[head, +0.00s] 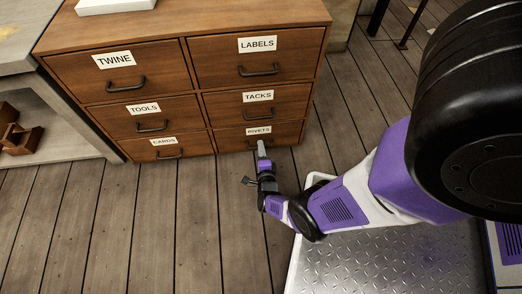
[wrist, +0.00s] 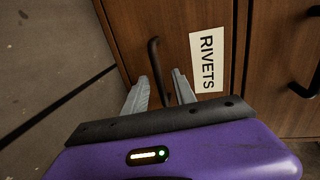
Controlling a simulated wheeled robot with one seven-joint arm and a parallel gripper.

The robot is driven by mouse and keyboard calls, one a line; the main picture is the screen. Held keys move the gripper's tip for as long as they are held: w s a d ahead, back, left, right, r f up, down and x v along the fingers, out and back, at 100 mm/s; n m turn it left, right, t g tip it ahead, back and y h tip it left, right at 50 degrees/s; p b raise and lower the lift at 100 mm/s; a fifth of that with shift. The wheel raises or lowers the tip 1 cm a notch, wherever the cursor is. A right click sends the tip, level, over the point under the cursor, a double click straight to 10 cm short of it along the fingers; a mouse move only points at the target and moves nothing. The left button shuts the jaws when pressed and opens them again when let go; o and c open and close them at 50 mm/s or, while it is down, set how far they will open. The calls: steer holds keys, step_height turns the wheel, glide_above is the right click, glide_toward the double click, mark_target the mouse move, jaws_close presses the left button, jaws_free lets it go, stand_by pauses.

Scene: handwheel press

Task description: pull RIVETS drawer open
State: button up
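The RIVETS drawer (head: 282,134) is the bottom right drawer of a wooden cabinet, and its front looks flush with the cabinet. Its dark bar handle (wrist: 157,70) shows in the wrist view beside the white RIVETS label (wrist: 207,62). My gripper (head: 262,147) is at this drawer, low near the floor. In the wrist view my gripper's two grey fingers (wrist: 159,85) are apart, with the lower part of the handle in the gap between them. I cannot tell whether either finger touches the handle. In the head view my gripper hides part of the handle.
The other drawers, LABELS (head: 290,66), TACKS (head: 285,108), TWINE (head: 165,70), TOOLS (head: 120,120) and CARDS (head: 193,146), look shut. A grey shelf unit (head: 60,135) stands at the left. The plank floor (head: 130,220) before the cabinet is clear.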

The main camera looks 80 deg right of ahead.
jaws_close()
stand_by(1.3)
